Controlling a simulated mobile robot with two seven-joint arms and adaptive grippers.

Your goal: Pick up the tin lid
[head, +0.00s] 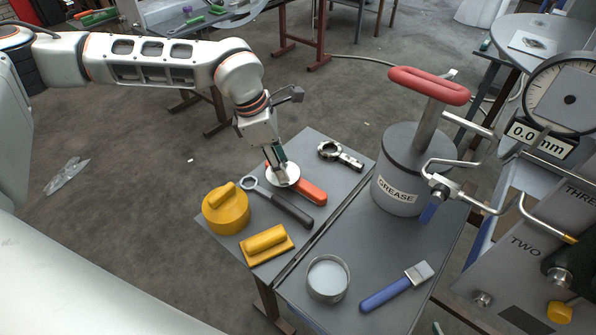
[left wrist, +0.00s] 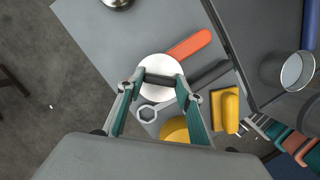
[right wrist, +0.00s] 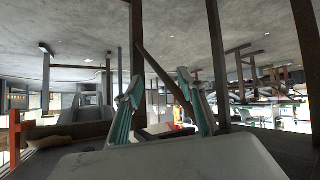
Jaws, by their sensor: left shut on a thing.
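The tin lid (head: 286,179) is a pale round disc above the left part of the grey table in the head view. In the left wrist view the lid (left wrist: 160,66) has a dark bar grip across it. My left gripper (head: 278,162) is shut on this bar, with one finger at each end, also in the left wrist view (left wrist: 159,84). The lid hides part of an orange-handled tool; I cannot tell how high it is above the table. An open round tin (head: 328,279) stands near the table's front. My right gripper (right wrist: 158,84) is open and empty, away from the table.
Around the lid lie an orange-handled tool (head: 312,193), a ring spanner (head: 285,208), a yellow knob (head: 226,211), a yellow-handled block (head: 267,245) and a metal ring clamp (head: 341,155). A grease pot (head: 400,180) and a blue-handled brush (head: 394,288) are on the right.

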